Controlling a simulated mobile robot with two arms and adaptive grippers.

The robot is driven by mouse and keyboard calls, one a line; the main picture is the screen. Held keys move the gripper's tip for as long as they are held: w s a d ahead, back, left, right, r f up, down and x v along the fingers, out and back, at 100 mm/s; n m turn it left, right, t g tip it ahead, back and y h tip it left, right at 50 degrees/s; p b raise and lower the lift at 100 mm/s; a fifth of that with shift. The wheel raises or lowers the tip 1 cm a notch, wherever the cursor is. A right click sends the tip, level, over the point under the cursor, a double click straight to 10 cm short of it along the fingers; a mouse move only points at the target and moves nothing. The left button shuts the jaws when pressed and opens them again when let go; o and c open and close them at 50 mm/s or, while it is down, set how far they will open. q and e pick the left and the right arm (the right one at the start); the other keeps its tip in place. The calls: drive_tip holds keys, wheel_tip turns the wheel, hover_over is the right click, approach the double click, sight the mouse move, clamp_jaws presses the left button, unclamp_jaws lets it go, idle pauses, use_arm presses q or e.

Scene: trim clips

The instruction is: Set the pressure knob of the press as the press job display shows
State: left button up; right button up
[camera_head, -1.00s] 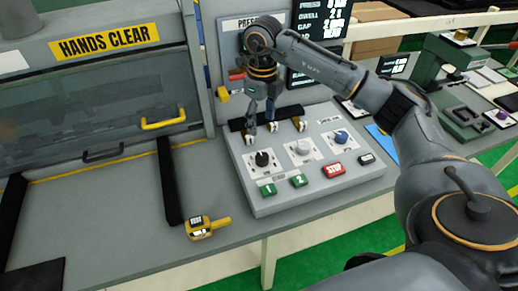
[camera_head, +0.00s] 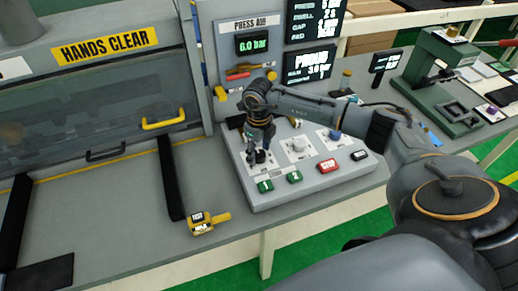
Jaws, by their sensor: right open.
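The grey control box (camera_head: 310,186) carries a black knob (camera_head: 260,157) at left, a white knob (camera_head: 298,144) in the middle and a blue knob (camera_head: 335,134) at right. Their labels are too small to read. My right gripper (camera_head: 259,158) points down at the black knob, with its open fingers on either side of it; I cannot tell whether they touch. The job display (camera_head: 317,18) at the top lists press, dwell, gap and pad rows, with values cut off or blurred. My left gripper is not in view.
Green buttons 1 (camera_head: 265,186) and 2 (camera_head: 294,177), a red stop button (camera_head: 327,166) and a black button (camera_head: 360,155) line the box front. A press air display (camera_head: 252,44) reads 6.0 bar. A yellow tester (camera_head: 201,223) lies left of the box.

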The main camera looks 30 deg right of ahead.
drive_tip(key=c, duration=1.2)
drive_tip(key=m+b, duration=0.1)
drive_tip(key=m, duration=0.2)
drive_tip(key=shift+f, duration=0.1)
drive_tip(key=m+b, duration=0.1)
drive_tip(key=m, duration=0.3)
drive_tip(key=shift+m+b, duration=0.3)
drive_tip(key=shift+b, duration=0.1)
drive_tip(key=m, duration=0.3)
drive_tip(key=shift+m+b, duration=0.3)
drive_tip(key=shift+b, duration=0.05)
drive_tip(key=shift+m+b, duration=0.3)
drive_tip(key=shift+m, duration=1.9)
